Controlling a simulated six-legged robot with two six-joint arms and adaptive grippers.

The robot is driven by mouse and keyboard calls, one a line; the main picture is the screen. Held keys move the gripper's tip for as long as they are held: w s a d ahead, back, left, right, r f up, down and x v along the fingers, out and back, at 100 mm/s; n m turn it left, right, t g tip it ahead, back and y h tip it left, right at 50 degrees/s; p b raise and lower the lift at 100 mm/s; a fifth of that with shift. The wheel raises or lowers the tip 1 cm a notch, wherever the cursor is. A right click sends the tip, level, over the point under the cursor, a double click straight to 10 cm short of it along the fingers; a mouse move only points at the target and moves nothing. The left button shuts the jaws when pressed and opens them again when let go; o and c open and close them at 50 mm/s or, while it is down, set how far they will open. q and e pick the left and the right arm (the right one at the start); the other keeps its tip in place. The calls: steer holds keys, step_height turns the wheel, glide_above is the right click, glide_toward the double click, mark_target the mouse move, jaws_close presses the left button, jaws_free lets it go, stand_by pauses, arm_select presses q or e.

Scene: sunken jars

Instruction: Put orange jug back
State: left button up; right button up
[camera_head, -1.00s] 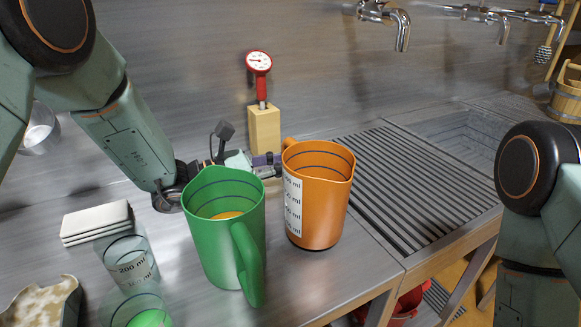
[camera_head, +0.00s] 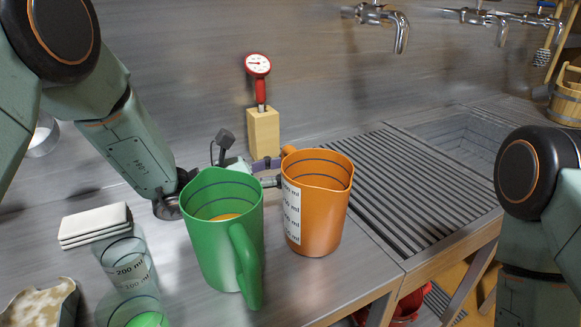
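The orange jug (camera_head: 322,215) stands upright near the counter's front edge, beside the ribbed drainboard, with a white scale label on its left side. Its handle at the back left is mostly hidden. My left gripper (camera_head: 268,172) is behind the green jug (camera_head: 215,245), with its end near the orange jug's handle. The jugs hide its fingertips, so I cannot tell whether it grips the handle. My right arm comes in at the right edge; its gripper is out of view.
A red dial thermometer (camera_head: 259,75) stands in a wooden block (camera_head: 263,132) behind the jugs. Clear measuring beakers (camera_head: 126,262) and stacked white tiles (camera_head: 94,222) are at the left. The ribbed drainboard (camera_head: 410,185) is bare. Taps (camera_head: 400,32) hang above.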

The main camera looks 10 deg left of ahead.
arm_select(q)
steer(key=shift+w+d+r, duration=0.1)
steer(key=shift+r, duration=0.05)
steer(key=p+v, duration=0.2)
steer(key=v, duration=1)
steer(key=shift+r, duration=0.1)
